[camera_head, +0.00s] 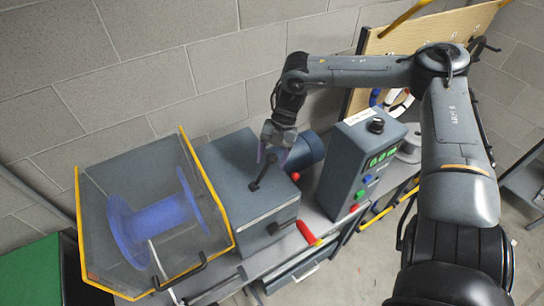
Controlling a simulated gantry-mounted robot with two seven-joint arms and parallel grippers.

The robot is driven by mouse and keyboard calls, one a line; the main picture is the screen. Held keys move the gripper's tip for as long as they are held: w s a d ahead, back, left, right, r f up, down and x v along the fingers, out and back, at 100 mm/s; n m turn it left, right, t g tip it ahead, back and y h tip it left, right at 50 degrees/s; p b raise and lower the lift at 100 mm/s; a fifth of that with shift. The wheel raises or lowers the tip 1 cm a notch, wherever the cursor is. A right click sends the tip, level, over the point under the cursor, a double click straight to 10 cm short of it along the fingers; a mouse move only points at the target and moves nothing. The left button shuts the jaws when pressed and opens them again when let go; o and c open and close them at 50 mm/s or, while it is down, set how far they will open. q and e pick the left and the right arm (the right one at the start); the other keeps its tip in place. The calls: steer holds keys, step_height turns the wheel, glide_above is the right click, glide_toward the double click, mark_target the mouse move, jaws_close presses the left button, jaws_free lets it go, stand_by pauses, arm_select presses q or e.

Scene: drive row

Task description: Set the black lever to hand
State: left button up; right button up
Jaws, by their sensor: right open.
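The black lever (260,177) stands tilted up from a dark slot on top of the grey gearbox-like housing (225,165). Its upper end leans toward the back right. My right gripper (271,158) points down at the lever's upper end, with its jaws open around or just beside it; I cannot tell which. The fingers partly hide the lever's top. Any marking for the lever's positions is too small to read. My left gripper is not in view.
On the left, a yellow-edged clear guard (87,235) covers a blue spool (155,222).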

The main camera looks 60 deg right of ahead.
steer(key=shift+c, duration=0.2)
jaws_close()
